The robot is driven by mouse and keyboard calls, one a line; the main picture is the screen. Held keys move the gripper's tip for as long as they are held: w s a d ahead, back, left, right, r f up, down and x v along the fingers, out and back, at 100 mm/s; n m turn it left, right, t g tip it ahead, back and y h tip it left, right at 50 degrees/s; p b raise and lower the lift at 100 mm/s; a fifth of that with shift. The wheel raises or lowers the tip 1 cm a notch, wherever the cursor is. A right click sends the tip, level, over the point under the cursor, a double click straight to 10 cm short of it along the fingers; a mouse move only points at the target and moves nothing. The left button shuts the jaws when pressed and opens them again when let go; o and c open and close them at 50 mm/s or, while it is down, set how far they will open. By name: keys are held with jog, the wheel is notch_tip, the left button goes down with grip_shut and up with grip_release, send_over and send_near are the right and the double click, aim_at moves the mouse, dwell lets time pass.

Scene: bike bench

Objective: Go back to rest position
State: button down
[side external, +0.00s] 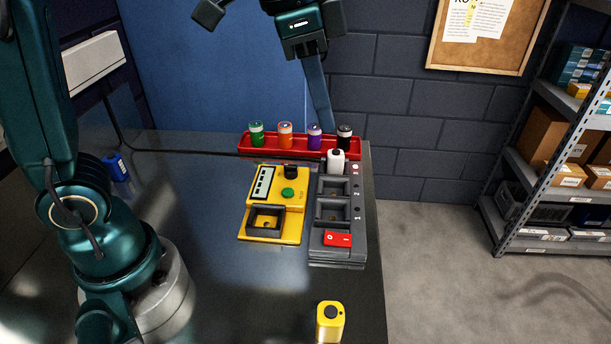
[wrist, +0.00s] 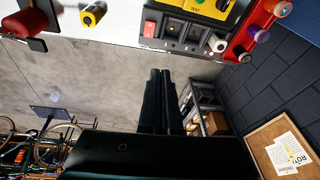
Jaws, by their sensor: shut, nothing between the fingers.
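My gripper (side external: 326,124) hangs at the top centre of the side view, fingers pointing down, shut and empty. Its tips appear just above the purple and black cylinders in the picture; the exact gap cannot be told. In the wrist view the two dark fingers (wrist: 160,76) lie together with nothing between them, and the floor shows behind them.
The bench (side external: 215,285) holds a red tray (side external: 243,150) of several cylinders, a yellow tester (side external: 289,172), a grey charger (side external: 337,251) with a white cylinder (side external: 336,161), a yellow cylinder (side external: 330,322) and a blue one (side external: 117,168). Shelving (side external: 545,150) stands right.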

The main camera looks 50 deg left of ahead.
jog(key=s+a+f+n+t, duration=0.1)
jog(key=s+a+f+n, duration=0.2)
jog(key=s, duration=0.2)
jog(key=s+a+f+n+t+y, duration=0.1)
jog(key=s+a+f+n, duration=0.2)
jog(key=s, duration=0.3)
jog(key=shift+s+f+n+t, duration=0.15)
jog(key=shift+f+n+t, duration=0.3)
jog(key=shift+n, duration=0.35)
